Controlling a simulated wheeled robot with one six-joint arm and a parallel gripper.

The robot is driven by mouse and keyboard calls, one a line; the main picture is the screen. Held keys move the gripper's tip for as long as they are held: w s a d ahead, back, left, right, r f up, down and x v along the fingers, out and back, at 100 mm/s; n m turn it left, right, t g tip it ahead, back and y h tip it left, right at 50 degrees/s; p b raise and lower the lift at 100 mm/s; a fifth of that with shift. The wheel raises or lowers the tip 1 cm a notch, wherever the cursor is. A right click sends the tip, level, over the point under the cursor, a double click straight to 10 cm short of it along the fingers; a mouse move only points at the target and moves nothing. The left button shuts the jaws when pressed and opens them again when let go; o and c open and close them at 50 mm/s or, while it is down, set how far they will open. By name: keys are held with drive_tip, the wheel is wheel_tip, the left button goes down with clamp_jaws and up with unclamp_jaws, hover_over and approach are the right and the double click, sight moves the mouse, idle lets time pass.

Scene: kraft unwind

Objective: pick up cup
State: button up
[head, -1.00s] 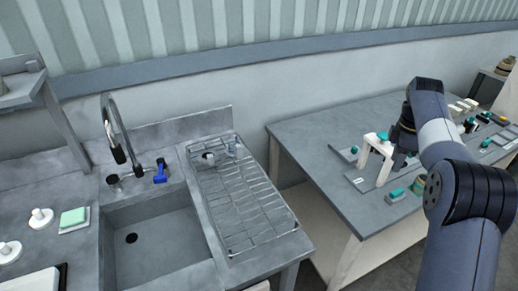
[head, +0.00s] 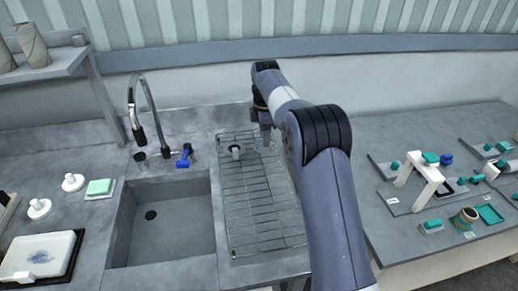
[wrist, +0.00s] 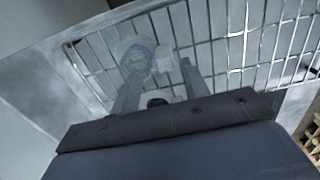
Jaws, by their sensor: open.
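A clear, cup-like vessel (head: 266,146) stands at the back end of the wire drying rack (head: 262,205), right of the sink. In the wrist view the clear cup (wrist: 134,54) shows a bluish rim near the left fingertip. A small grey-white object (head: 236,153) is beside it on the rack. My gripper (head: 262,132) is above the back of the rack, pointing down. In the wrist view my gripper (wrist: 160,72) is open, with its fingers reaching towards the clear cup. I cannot tell whether they touch it.
The sink (head: 158,225) with a tall faucet (head: 150,105) and a blue-handled item (head: 184,156) is to the left. The wall (head: 400,80) is close behind.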

drive_tip(key=shift+f+p, duration=0.4)
drive_tip(key=shift+f, duration=2.65)
drive_tip(key=shift+c, duration=0.5)
drive_tip(key=c, duration=0.7)
